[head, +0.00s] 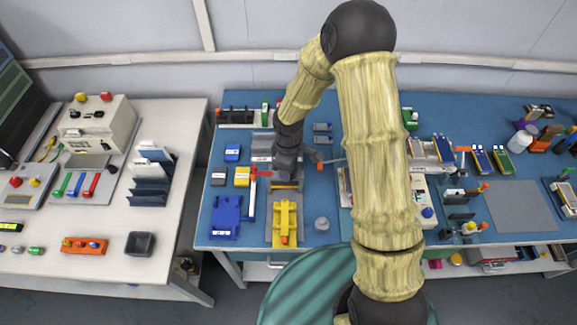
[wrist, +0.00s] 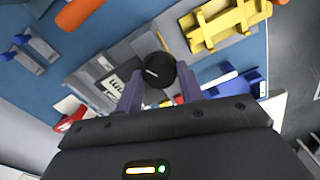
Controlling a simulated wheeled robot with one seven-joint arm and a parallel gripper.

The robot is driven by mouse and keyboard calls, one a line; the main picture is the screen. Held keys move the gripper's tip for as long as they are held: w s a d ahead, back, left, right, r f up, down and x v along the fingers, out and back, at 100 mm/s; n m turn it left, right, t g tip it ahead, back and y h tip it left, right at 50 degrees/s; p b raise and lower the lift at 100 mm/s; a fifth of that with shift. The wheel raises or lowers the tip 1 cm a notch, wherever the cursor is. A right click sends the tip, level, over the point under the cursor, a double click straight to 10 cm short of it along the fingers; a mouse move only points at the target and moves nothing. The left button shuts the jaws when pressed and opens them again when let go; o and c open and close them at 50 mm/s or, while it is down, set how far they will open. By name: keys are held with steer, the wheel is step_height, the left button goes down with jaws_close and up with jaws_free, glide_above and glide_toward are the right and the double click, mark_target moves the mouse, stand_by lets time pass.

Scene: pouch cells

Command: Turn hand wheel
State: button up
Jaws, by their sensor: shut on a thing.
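The hand wheel is a round black knob with a pale mark on its face (wrist: 157,70), in the middle of the wrist view. It belongs to a grey fixture (wrist: 122,62) on the blue bench. My gripper (wrist: 160,82) has one finger on each side of the wheel and is shut on it. In the head view my gripper (head: 284,168) reaches down to the fixture at the left part of the bench. There the wheel is hidden by my gripper and arm.
A yellow fixture (head: 285,222) and a blue fixture (head: 225,215) stand close in front. A grey knob-shaped part (head: 321,224) lies at the right front. A white table (head: 165,230) stands to the left.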

stand_by(0.3)
steer(key=o, duration=1)
steer(key=shift+r, duration=0.15)
step_height(320, 180, up, 17)
steer(key=shift+r+b, duration=0.1)
steer(key=shift+b, duration=0.4)
steer(key=s+d+m+t, duration=0.1)
steer(key=s+d+m, duration=0.7)
steer(key=d+m, duration=0.1)
steer(key=s+d+m+t, duration=0.1)
steer(key=s+d+m, duration=0.3)
steer(key=m, duration=0.1)
steer(key=shift+s+d+t, duration=0.3)
